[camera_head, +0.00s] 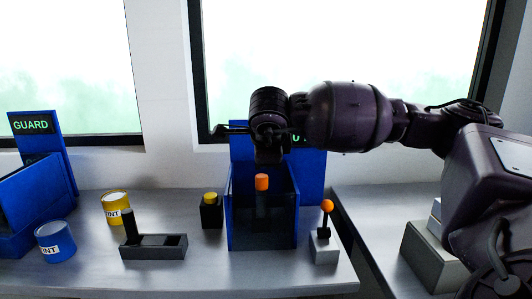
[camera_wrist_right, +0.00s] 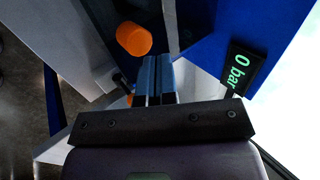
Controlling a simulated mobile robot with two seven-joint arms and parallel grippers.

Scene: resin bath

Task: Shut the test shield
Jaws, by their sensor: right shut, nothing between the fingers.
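The test station is a blue box with a dark see-through front (camera_head: 262,235), which I take to be the shield. A dark post with an orange cap (camera_head: 262,182) shows in it, and the cap also shows in the wrist view (camera_wrist_right: 134,39). I cannot tell how far the shield is closed. My right gripper (camera_head: 268,158) hangs above the box, just above the orange cap from the head's viewpoint. In the wrist view its fingers (camera_wrist_right: 160,76) are together and empty, near blue panelling. Contact with the shield cannot be told. My left gripper is out of view.
The station's display (camera_wrist_right: 240,70) reads 0 bar. A lever with an orange ball (camera_head: 327,206) stands right of the box, a yellow button post (camera_head: 211,198) left. A black-handled block (camera_head: 153,246), yellow tin (camera_head: 116,208), blue tin (camera_head: 55,242) and GUARD station (camera_head: 32,126) are further left.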

